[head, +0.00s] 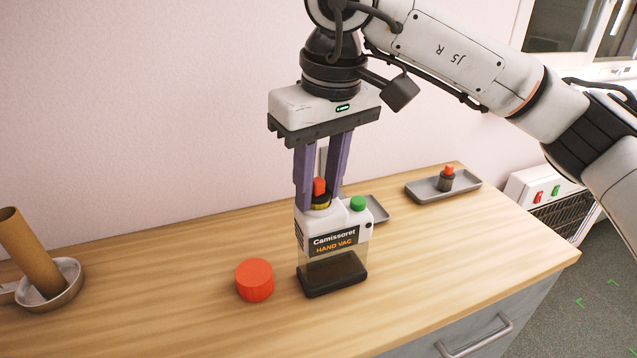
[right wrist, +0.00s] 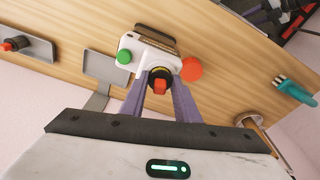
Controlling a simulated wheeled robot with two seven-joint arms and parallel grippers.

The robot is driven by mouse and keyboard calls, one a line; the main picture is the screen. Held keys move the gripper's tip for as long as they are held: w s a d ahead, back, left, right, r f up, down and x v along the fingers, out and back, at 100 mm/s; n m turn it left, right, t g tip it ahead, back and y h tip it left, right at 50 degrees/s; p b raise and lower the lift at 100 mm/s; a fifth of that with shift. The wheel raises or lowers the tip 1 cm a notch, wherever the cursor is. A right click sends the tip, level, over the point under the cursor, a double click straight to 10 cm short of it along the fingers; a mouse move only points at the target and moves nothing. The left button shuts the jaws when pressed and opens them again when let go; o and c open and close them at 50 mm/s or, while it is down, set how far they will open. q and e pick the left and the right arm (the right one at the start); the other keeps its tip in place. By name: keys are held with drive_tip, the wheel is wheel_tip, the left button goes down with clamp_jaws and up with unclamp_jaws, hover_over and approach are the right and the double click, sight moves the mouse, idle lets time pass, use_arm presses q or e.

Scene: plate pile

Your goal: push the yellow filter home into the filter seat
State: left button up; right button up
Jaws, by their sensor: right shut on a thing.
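The yellow filter (head: 321,203) is a dark round piece with a yellow band and a red knob. It stands upright at the top opening of the white hand vac (head: 303,229); the seat is hidden under it, and I cannot tell how deep it sits. It also shows in the right wrist view (right wrist: 160,85), between the fingertips. My right gripper (head: 320,199) points straight down from above, its two purple fingers shut on the filter. My left gripper is not in view.
A red round cap (head: 254,280) lies left of the vac, and a green cap (head: 357,203) sits on the vac's top. A grey tray (head: 415,190) holds another dark, red-knobbed piece (head: 447,180). Another grey tray (head: 378,208) is behind the vac. A brown tube (head: 32,252) leans in a metal dish at left.

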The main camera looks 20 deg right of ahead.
drive_tip(key=shift+f, duration=0.25)
drive_tip(key=shift+r, duration=0.35)
idle(0.4)
drive_tip(key=o, duration=1.2)
drive_tip(key=r, duration=0.3)
drive_tip(key=s+r, duration=0.1)
drive_tip(key=r, duration=0.6)
drive_tip(key=shift+s+d+r+p, duration=0.1)
drive_tip(key=shift+s+d+p, duration=0.2)
drive_tip(key=shift+p, duration=0.1)
